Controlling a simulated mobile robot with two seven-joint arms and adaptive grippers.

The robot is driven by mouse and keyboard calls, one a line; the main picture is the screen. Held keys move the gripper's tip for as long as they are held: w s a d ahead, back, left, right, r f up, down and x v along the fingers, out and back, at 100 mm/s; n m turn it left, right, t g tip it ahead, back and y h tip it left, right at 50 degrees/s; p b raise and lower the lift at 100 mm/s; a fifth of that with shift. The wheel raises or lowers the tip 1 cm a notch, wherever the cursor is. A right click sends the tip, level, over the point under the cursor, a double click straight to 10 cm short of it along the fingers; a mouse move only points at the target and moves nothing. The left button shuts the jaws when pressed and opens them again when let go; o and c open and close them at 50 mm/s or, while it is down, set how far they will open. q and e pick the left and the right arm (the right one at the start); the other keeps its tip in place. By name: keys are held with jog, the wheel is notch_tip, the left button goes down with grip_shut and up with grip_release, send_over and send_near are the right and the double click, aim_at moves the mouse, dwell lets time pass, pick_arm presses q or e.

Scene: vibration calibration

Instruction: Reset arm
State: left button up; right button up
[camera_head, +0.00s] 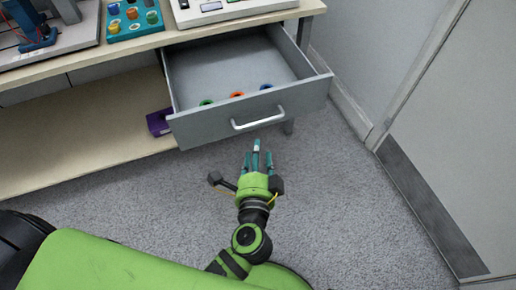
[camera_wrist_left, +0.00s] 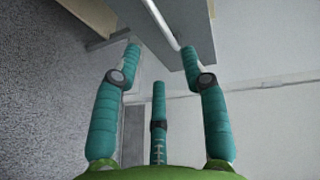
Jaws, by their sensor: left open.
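My left gripper (camera_head: 257,158) is green with teal fingers. It is just in front of and below the open drawer (camera_head: 250,119), apart from its silver handle (camera_head: 257,119) in the head view. In the left wrist view my left gripper (camera_wrist_left: 161,62) has its teal fingers spread, with nothing between them. The drawer front (camera_wrist_left: 165,30) and part of the handle (camera_wrist_left: 160,18) show beyond the fingertips there. My right gripper is not in view.
The drawer holds green, orange and blue rings along its front (camera_head: 237,95). A workbench (camera_head: 85,62) carries a teal tray (camera_head: 133,27) and a white device. A purple object (camera_head: 158,122) lies on the lower shelf. A door (camera_head: 455,130) is at right. Grey floor (camera_head: 340,215) is free.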

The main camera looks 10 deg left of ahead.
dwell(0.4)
pick_arm(q)
jog(key=s+a+f+n+g+h+p, duration=0.1)
jog(key=s+f+g+p, duration=0.25)
jog(key=f, duration=0.75)
jog(key=s+a+f+n+g+h+p, duration=0.15)
jog(key=s+f+g, duration=0.3)
jog(key=f, duration=0.75)
jog(key=s+a+f+n+g+p, duration=0.2)
jog(key=s+a+f+n, duration=0.1)
jog(key=s, duration=0.5)
jog(key=s+a+f+n+g+p, duration=0.2)
jog(key=s+a+f+n, duration=0.1)
jog(key=s, duration=0.6)
jog(key=s+a+f+n+g+p, duration=0.2)
jog(key=s+a+f+n, duration=0.2)
jog(key=s, duration=0.4)
jog(key=shift+s+a+f+g, duration=0.25)
jog(key=shift+a+f+g, duration=0.05)
jog(key=shift+f, duration=0.3)
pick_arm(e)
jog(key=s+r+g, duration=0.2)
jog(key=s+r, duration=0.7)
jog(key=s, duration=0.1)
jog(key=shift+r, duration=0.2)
pick_arm(q)
jog(key=shift+h, duration=0.25)
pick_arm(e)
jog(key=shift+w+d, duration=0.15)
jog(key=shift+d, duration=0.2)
